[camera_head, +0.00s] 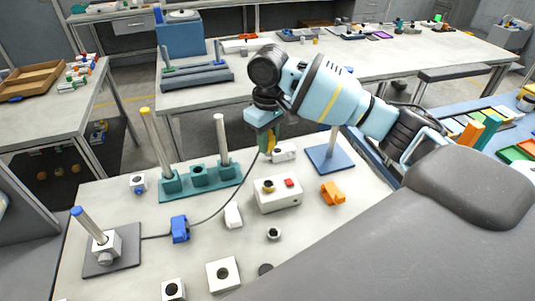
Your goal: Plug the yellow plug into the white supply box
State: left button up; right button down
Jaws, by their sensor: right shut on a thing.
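My right gripper (265,136) points down over the middle of the near table and is shut on the yellow plug (271,143), which shows only in part between the fingers. A dark cable (222,207) hangs from the plug toward the left. The white supply box (280,203) sits on the table below and in front of the gripper. It has a yellow round part with a dark centre and a red part on top. The plug is above and behind the box, apart from it in the picture. My left gripper is not in view.
The cable passes a blue block (180,229) toward a grey stand (112,256) with a blue-tipped post. A teal base (201,182) with posts stands behind left. A blue plate with a post (330,158), an orange piece (333,193) and a white block (233,215) surround the box.

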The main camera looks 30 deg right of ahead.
jog(key=shift+r, duration=0.2)
jog(key=shift+s+f, duration=0.15)
jog(key=shift+s, duration=0.05)
notch_tip(320, 180, down, 5)
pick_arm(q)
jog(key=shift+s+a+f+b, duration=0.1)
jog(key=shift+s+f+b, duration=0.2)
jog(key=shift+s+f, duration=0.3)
pick_arm(e)
jog(key=shift+w+f, duration=0.1)
jog(key=shift+f, duration=2.1)
jog(key=shift+f, duration=0.15)
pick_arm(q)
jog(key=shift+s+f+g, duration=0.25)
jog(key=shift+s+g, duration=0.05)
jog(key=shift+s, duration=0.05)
pick_arm(e)
jog(key=shift+f, duration=1.95)
